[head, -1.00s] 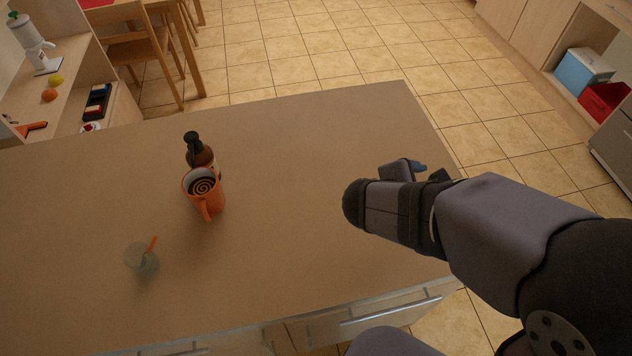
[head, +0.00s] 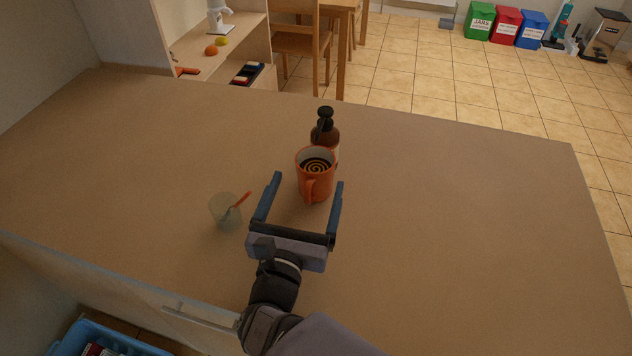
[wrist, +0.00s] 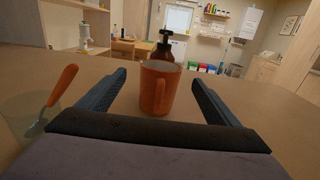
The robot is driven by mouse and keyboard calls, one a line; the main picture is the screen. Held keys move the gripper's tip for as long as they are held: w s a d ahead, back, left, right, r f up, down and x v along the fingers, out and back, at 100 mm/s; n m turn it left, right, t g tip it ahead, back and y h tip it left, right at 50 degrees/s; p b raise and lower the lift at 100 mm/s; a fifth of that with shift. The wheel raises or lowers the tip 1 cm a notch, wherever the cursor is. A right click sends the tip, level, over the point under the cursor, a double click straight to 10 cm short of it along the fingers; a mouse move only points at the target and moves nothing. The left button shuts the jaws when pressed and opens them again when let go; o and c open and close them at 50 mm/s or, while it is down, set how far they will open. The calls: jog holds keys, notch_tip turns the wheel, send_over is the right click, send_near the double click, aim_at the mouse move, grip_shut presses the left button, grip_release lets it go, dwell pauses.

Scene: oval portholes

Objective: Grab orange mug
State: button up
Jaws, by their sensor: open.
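The orange mug (head: 315,178) stands upright on the counter, with a dark swirl pattern showing inside it. Its handle faces my gripper (head: 304,184). My gripper is open and empty, with its two blue fingers pointing at the mug. In the head view the mug sits around the fingertips, closer to the right one. In the wrist view the mug (wrist: 161,90) appears between the fingers and just beyond them, apart from both. I cannot tell the exact depth of the fingertips relative to the mug.
A brown pump bottle (head: 325,138) stands right behind the mug. A clear glass with an orange stick (head: 226,212) stands left of my gripper. The counter (head: 450,220) is clear to the right. A blue crate (head: 100,338) is below the counter's front edge.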

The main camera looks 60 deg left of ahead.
aim_at(319, 149)
jog(key=shift+p+x, duration=1.2)
jog(key=shift+x, duration=2.5)
jog(key=shift+w+d, duration=0.1)
jog(key=shift+c, duration=0.3)
jog(key=c, duration=1.5)
jog(key=shift+c, duration=0.8)
jog(key=shift+r, duration=0.2)
